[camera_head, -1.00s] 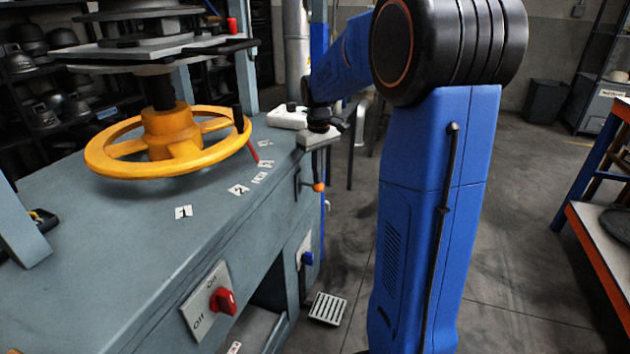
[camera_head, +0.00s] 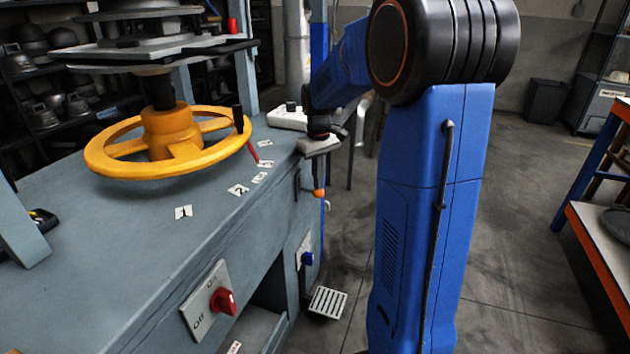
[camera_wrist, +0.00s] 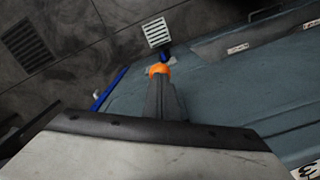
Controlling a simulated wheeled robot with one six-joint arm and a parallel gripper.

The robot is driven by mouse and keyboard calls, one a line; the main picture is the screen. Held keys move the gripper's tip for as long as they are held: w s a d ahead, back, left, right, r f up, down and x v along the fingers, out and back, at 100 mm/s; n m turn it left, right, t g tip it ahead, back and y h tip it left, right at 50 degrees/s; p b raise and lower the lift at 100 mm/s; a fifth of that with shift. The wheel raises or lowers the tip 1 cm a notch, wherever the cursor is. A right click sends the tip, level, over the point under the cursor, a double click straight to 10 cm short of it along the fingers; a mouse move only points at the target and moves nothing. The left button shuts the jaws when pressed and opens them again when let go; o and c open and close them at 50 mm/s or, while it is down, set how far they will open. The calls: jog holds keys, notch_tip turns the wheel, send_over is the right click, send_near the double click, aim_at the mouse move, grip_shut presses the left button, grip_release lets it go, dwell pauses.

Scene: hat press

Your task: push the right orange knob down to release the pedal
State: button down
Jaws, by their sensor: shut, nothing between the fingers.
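The orange knob (camera_head: 319,192) is on the right side of the grey press table. It also shows in the wrist view (camera_wrist: 159,70). My gripper (camera_head: 318,183) points down from above, its shut fingers empty. Its fingertips (camera_wrist: 160,78) are at the knob and appear to press on its top; exact contact is hard to make out. The fingers hide part of the knob in the wrist view. The slotted metal pedal (camera_head: 328,302) is low beside the table, below the knob. It also shows in the wrist view (camera_wrist: 156,32).
A yellow handwheel (camera_head: 167,143) stands on the table (camera_head: 120,240). A red On/Off switch (camera_head: 223,301) and a blue knob (camera_head: 307,258) are on the table's side. An orange-edged table (camera_head: 600,250) is at the right. The floor between is clear.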

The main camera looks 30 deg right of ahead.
jog(key=shift+r, duration=0.1)
notch_tip(320, 180, up, 8)
dwell(0.8)
dwell(0.9)
jog(key=s+a+r+t, duration=0.1)
jog(key=s+a, duration=0.4)
jog(key=s, duration=0.3)
jog(key=s+a+r+t, duration=0.1)
jog(key=s+a, duration=0.5)
jog(key=s, duration=0.2)
jog(key=s+a+f+t, duration=0.1)
jog(key=s+a+f, duration=0.1)
jog(key=s, duration=0.5)
jog(key=s+a+f+m+t, duration=0.1)
jog(key=s+a+f, duration=0.1)
jog(key=s+f, duration=0.2)
jog(key=shift+s+a+m+t, duration=0.3)
jog(key=shift+s+a+t, duration=0.1)
jog(key=shift+s, duration=1.2)
jog(key=shift+f, duration=0.1)
